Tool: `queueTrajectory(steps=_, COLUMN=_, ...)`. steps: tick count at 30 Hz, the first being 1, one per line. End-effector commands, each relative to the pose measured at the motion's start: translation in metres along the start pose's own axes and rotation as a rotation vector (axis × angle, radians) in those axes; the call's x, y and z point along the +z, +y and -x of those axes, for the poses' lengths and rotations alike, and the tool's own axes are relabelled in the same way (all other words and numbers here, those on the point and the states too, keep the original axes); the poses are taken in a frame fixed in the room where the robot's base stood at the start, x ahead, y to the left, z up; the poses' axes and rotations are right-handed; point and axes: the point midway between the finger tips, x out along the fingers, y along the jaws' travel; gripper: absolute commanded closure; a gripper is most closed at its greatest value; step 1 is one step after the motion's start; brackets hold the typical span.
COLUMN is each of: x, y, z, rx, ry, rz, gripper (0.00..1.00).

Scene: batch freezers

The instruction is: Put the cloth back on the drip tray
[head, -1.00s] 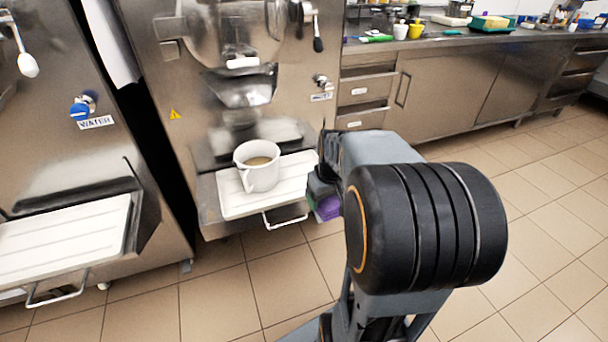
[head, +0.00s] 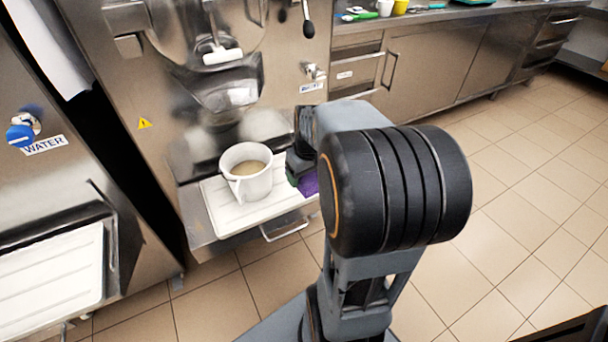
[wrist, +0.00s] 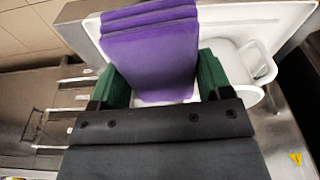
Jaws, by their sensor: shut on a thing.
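The purple cloth (wrist: 150,50) is folded and held between the green fingers of my gripper (wrist: 155,80) in the wrist view. In the head view the cloth (head: 309,184) shows as a small purple patch, and my arm hides most of it. The white drip tray (head: 225,212) sits under the middle freezer's spout; its edge also shows behind the cloth in the wrist view (wrist: 240,14). My gripper is at the tray's right end in the head view. I cannot tell whether the cloth touches the tray.
A white jug (head: 246,176) with tan liquid stands on the tray, close to the left of my gripper; it also shows in the wrist view (wrist: 240,65). A second white tray (head: 55,268) belongs to the left machine. A steel counter (head: 440,70) stands behind right. The tiled floor is open at right.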

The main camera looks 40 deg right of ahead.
Motion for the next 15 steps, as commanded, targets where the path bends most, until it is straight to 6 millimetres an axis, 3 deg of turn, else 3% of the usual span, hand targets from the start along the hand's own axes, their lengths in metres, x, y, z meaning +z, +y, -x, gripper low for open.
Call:
queueTrajectory(steps=8, x=-0.003, y=-0.001, z=-0.002, rx=-0.001, ry=0.000, rz=0.006, gripper=0.47)
queueTrajectory(steps=15, x=-0.027, y=0.020, z=-0.025, rx=-0.001, ry=-0.002, rz=0.002, gripper=0.47)
